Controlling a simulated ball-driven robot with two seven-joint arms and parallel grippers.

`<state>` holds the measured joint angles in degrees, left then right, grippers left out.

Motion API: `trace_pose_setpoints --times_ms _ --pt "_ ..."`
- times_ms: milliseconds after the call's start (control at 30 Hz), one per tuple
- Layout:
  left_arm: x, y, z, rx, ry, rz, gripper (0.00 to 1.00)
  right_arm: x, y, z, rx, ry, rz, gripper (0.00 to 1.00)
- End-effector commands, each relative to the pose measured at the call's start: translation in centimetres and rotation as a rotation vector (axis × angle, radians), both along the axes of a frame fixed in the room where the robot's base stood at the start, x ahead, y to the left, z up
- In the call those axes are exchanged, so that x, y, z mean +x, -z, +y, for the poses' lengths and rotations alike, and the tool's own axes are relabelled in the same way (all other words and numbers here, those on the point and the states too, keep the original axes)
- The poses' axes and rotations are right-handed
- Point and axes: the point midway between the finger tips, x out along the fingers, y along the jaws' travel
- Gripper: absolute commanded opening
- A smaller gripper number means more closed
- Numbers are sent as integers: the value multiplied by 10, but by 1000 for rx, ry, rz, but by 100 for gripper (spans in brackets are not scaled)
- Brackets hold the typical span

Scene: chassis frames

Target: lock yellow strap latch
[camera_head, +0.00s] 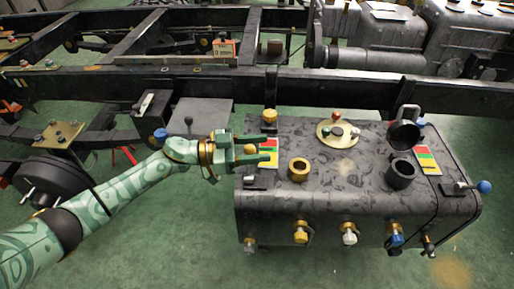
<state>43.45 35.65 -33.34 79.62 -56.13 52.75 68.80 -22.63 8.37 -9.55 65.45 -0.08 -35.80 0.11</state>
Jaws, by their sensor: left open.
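A dark, worn tank (340,172) stands beside a chassis rail. A yellow-knobbed latch (300,234) is on its front face, in a row with a white one (349,236), a blue one (397,239) and a grey one (249,245). I cannot tell from this view whether the yellow latch is locked. My left gripper (272,150) is open over the tank's left end, above and left of the yellow latch and apart from it. A round yellow part shows between its fingers; I cannot tell what it belongs to. My right gripper is not in view.
On the tank top are a yellow ring (299,169), a black open filler neck (400,174), a round brass plate (337,133) and a yellow knob (270,117). A blue-ended lever (484,187) sticks out right. The chassis rail (360,92) runs behind. Green floor in front is clear.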

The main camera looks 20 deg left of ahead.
Motion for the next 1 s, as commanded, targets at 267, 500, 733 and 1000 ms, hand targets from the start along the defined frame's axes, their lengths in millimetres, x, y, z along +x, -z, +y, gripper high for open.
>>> trace_pose_setpoints --times_ms 267,500,733,1000 --pt "0 0 0 0 0 -1 18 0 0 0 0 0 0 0" --pt "0 0 0 2 0 -4 0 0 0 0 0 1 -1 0" --pt "-4 -3 0 17 -1 -56 0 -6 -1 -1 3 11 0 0" --pt "-17 -11 -4 68 -1 -233 0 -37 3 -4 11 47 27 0"
